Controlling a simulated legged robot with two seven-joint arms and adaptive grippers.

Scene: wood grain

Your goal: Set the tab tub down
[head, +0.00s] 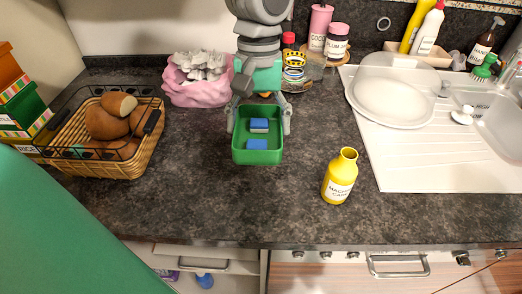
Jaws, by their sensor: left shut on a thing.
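The tab tub (240,156) is a green open-topped box with blue tabs (258,135) inside. It is level, over the middle of the dark counter. My left gripper (258,121) comes down from above, with one finger at each side of the tub's far end, shut on it. I cannot tell whether the tub's base touches the counter. My right gripper is not in view.
A wicker basket of bread (105,155) stands to the left. A pink bag (197,92) is behind left. A yellow bottle (339,177) stands to the right, before the white sink drainer (425,160). Jars stand behind. The counter in front of the tub is clear.

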